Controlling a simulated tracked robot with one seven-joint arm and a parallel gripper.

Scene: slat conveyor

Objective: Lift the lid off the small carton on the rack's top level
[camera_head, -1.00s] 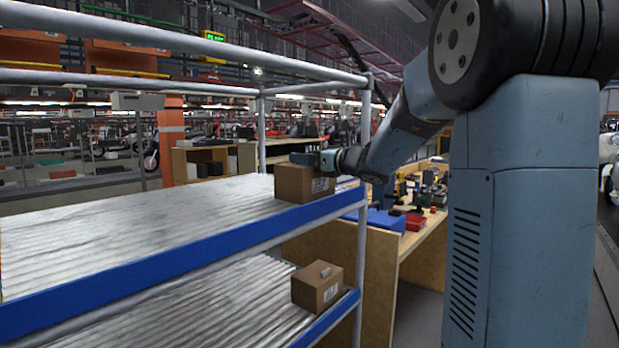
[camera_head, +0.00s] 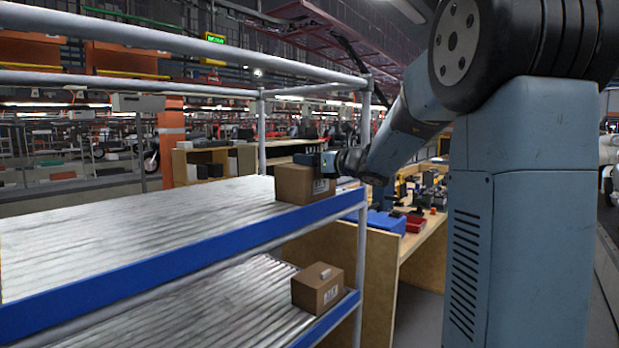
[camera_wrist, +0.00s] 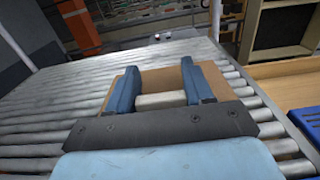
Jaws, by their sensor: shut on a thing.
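The small carton (camera_head: 302,187) is a brown cardboard box with a white label, at the right end of the rack's top level (camera_head: 130,235). My gripper (camera_head: 308,159) is at its top from the right side. In the wrist view, the blue fingers of my gripper (camera_wrist: 163,96) are shut on a pale handle (camera_wrist: 160,100) on the brown lid (camera_wrist: 160,79). The lid appears to sit on the carton; I cannot see a gap. Much of the carton is hidden behind my gripper in the wrist view.
A rack post (camera_head: 364,130) stands right of the top carton. A wooden workbench (camera_head: 420,239) with a blue bin (camera_head: 386,222) is behind it. The rollers left of the carton are clear.

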